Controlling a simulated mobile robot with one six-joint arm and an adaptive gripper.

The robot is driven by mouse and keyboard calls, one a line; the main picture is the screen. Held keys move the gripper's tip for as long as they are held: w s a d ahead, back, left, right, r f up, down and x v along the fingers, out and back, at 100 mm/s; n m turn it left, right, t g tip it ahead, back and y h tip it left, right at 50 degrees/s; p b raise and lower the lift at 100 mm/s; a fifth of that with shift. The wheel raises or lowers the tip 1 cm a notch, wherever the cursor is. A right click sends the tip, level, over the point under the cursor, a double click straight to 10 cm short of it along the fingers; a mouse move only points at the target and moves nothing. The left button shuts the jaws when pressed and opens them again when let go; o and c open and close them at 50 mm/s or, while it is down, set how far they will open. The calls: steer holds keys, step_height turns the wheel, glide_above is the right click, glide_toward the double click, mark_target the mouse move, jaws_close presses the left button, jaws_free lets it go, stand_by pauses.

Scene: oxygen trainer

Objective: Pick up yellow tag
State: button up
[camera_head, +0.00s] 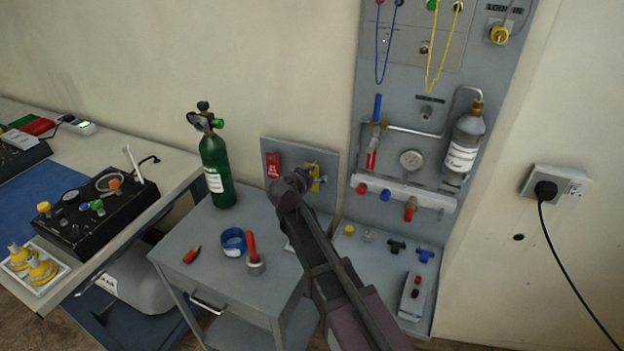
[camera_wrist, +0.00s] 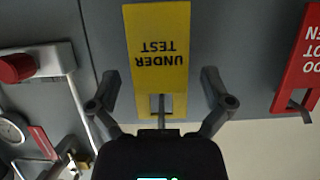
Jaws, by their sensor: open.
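The yellow tag (camera_wrist: 158,45), lettered "UNDER TEST", appears upside down in the wrist view. It hangs on a grey board (camera_head: 325,150) and has a slot near one end. In the head view, part of the yellow tag (camera_head: 315,170) shows beside my gripper (camera_head: 300,179), which hides some of it. In the wrist view, my gripper (camera_wrist: 160,82) is open and empty, with one finger on each side of the tag. I see no finger touching it. The remaining depth between fingertips and tag is hard to judge.
A red tag (camera_head: 273,165) hangs left of the yellow one and shows in the wrist view (camera_wrist: 302,60). Below is a grey cart (camera_head: 200,245) with a green cylinder (camera_head: 217,170), blue tape roll (camera_head: 232,241) and red-handled tool (camera_head: 253,252). A panel with pipes (camera_head: 400,200) stands right.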

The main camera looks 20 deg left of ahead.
steer(key=shift+c, duration=0.2)
steer(key=c, duration=0.8)
steer(key=shift+r, duration=0.15)
steer(key=shift+r+p, duration=0.65)
steer(key=shift+p, duration=0.15)
steer(key=s+a, duration=0.1)
steer(key=s, duration=1.7)
steer(key=shift+a, duration=0.2)
